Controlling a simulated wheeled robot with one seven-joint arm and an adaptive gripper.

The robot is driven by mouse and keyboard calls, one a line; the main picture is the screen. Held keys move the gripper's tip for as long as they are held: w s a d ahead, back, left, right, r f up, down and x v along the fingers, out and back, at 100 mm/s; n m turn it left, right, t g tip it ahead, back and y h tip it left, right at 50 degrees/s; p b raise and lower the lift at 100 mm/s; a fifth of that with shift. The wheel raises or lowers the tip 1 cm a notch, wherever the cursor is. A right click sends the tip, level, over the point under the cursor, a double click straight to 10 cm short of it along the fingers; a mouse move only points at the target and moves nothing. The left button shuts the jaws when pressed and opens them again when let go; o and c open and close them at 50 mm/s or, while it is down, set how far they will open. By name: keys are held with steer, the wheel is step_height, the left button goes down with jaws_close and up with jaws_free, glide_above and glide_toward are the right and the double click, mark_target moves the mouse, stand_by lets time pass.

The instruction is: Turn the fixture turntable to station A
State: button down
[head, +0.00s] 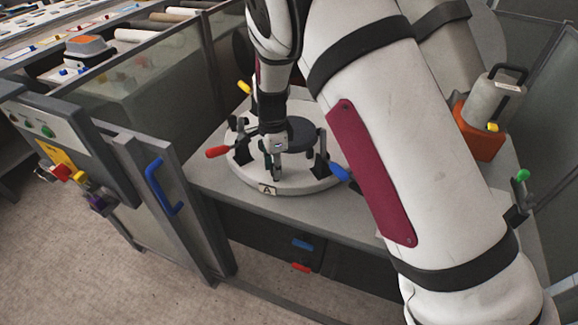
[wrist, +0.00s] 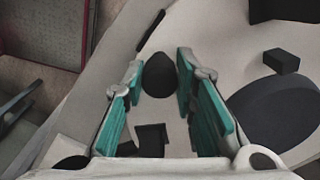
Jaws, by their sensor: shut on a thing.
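The fixture turntable (head: 305,188) is a pale round plate on the grey bench, with a label plate reading "A" (head: 267,189) on its front rim. A dark disc (head: 300,133) sits at its middle. My gripper (head: 276,170) points down over the front part of the plate. In the wrist view, my gripper's teal-padded fingers (wrist: 160,68) are closed on either side of a dark rounded knob (wrist: 159,77) that stands on the turntable (wrist: 215,30). The dark disc (wrist: 275,118) lies to the right there. My arm hides part of the turntable's right and back in the head view.
Toggle clamps with a red handle (head: 217,152), a blue handle (head: 339,171) and a yellow handle (head: 244,87) stand around the turntable. An orange-based unit (head: 478,130) stands at the back right. A glass-panelled guard (head: 160,85) and a door with a blue handle (head: 163,187) border the left.

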steer(key=shift+w+a+m, duration=0.25)
steer(key=shift+a+m, duration=0.25)
steer(key=shift+a, duration=0.3)
steer(key=c, duration=1.3)
jaws_free()
steer(key=shift+a, duration=0.1)
step_height(320, 180, up, 12)
steer(key=shift+r, duration=0.1)
